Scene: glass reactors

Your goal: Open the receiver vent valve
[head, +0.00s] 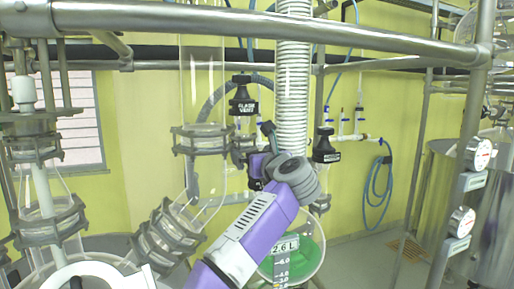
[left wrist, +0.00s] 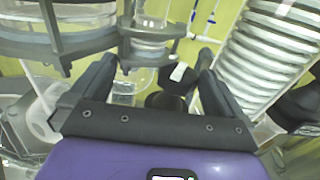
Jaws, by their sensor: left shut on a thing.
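My left gripper (head: 262,158) is in the middle of the head view, at the end of my purple arm, among the glass columns. In the left wrist view my left gripper (left wrist: 155,62) has its fingers on either side of a black valve knob (left wrist: 174,80) with a white mark, and it is shut on this knob. The head view shows a black labelled valve cap (head: 243,105) above left of the gripper and another black labelled cap (head: 325,150) to its right. The small labels are hard to read. My right gripper is not in view.
A white corrugated hose (head: 292,90) hangs just behind the gripper. A glass receiver with green contents (head: 305,258) stands below. A metal rail (head: 390,40) crosses above, and clamped glass joints (head: 165,235) stand at left. Pressure gauges (head: 480,153) are at right.

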